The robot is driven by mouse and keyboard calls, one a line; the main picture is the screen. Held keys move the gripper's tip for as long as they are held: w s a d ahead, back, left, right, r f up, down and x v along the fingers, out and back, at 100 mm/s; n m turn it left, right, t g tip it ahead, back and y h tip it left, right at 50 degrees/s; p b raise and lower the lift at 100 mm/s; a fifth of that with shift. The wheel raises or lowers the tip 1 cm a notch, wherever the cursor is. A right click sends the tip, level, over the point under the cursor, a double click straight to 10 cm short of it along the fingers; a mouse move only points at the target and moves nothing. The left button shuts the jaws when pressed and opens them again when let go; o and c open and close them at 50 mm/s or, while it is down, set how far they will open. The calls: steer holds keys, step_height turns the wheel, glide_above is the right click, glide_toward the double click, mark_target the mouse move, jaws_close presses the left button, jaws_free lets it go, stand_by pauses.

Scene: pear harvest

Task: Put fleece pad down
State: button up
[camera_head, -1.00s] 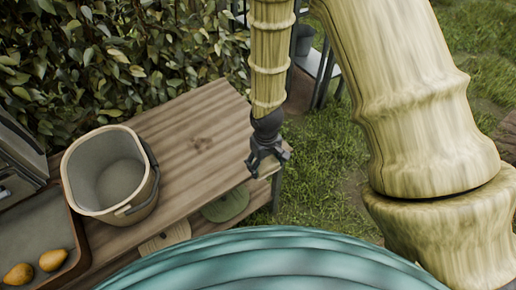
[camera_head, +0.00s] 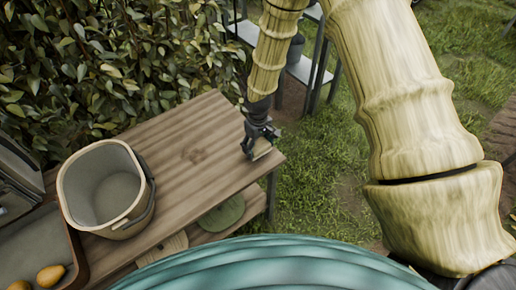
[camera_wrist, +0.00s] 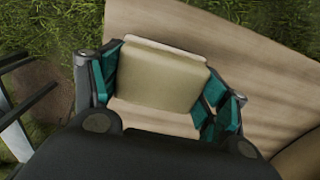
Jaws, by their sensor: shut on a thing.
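The fleece pad (camera_wrist: 160,78) is a cream-beige block with a paler edge. In the wrist view it sits between the teal-padded fingers of my gripper (camera_wrist: 158,88), which is shut on it. In the head view my gripper (camera_head: 259,145) is at the right end of the wooden table (camera_head: 185,130), and a small part of the pad (camera_head: 262,150) shows under the fingers. The pad is over the table's right end. I cannot tell whether it touches the tabletop.
A beige bucket (camera_head: 136,219) stands on the table's left, beside a brown tray (camera_head: 75,240) with two pears (camera_head: 50,274). A green round thing (camera_head: 222,214) lies on the lower shelf. The table's middle is clear. A dark metal rack (camera_head: 318,75) stands behind, on grass.

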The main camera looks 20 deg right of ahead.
mark_target(258, 150)
steer(key=shift+w, duration=0.3)
steer(key=shift+f+p, duration=0.45)
steer(key=shift+f, duration=1.3)
steer(key=shift+f, duration=0.1)
steer(key=o, duration=1.2)
